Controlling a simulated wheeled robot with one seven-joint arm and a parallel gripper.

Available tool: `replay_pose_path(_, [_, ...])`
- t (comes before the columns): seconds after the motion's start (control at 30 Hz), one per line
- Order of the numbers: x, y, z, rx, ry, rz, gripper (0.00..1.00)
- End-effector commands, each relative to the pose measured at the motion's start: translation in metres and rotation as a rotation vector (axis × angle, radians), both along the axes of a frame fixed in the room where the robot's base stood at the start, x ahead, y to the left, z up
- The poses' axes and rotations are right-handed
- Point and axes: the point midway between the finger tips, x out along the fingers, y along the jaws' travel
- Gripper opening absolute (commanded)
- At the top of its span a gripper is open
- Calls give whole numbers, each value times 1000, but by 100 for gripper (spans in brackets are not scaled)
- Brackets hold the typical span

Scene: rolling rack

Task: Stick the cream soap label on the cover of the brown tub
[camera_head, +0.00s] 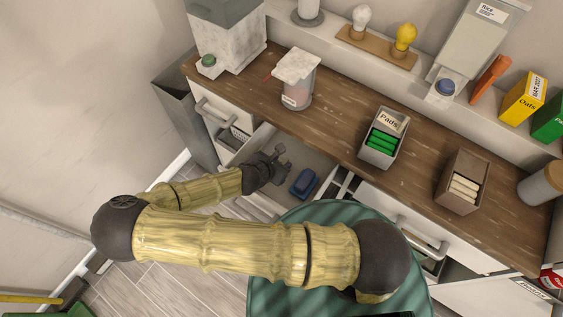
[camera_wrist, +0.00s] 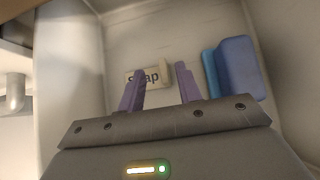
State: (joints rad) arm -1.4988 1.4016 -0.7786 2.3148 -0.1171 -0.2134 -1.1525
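The cream soap label (camera_wrist: 158,74) lies on the bottom of an open drawer (camera_head: 311,160). My left finger hides part of its lettering in the wrist view. My gripper (camera_wrist: 160,82) is open, its two purple fingers apart and empty, pointing down into the drawer over the label; in the head view my gripper (camera_head: 281,161) reaches into the drawer's left part. The brown tub (camera_head: 458,201) stands on the counter at right, with pale rolls inside. Its upright back panel (camera_head: 471,161) looks bare.
A blue block-like object (camera_head: 304,183) lies in the drawer right of my gripper; it shows in the wrist view (camera_wrist: 239,68). The drawer walls are close around. A labelled Pads tub (camera_head: 377,156) and a clear canister (camera_head: 298,89) stand on the wooden counter.

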Motion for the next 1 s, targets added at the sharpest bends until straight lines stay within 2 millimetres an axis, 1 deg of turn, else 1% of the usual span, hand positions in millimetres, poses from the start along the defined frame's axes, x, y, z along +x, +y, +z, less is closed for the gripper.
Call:
replay_pose_path(0.2, [16,-19,-18,-4,2,-1,35])
replay_pose_path(0.37, [24,-24,-29,-1,1,0,35])
replay_pose_path(0.9, [25,-24,-30,-1,0,1,35])
replay_pose_path(0.97, [25,-24,-30,-1,0,1,23])
replay_pose_path(1.0, [25,-24,-30,-1,0,1,15])
